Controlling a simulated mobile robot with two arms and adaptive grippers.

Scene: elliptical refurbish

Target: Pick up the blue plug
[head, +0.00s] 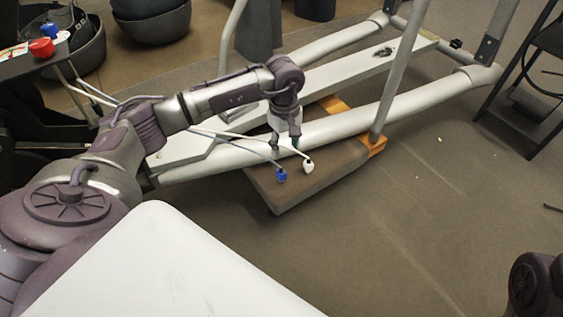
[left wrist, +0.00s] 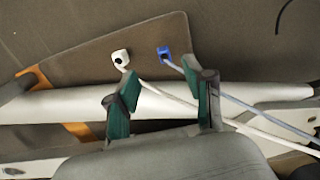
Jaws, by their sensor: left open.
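The blue plug (head: 281,175) is on the end of a cable and shows over the brown board in the head view. In the left wrist view the blue plug (left wrist: 164,51) is beyond my fingertips, nearer the right finger. A white plug (head: 308,166) on its own cable is close beside it, to its right in the head view; in the left wrist view the white plug (left wrist: 120,58) is to its left. My left gripper (head: 285,146) is open and points down, with both plugs apart from its fingers. In the left wrist view my left gripper (left wrist: 160,88) has its green pads spread.
A grey frame tube (head: 425,97) runs behind the plugs, with an orange bracket (head: 374,146) on it. The brown board (head: 290,200) lies beneath the plugs. Red and blue pieces (head: 41,47) stand at upper left. The floor at right is mostly free.

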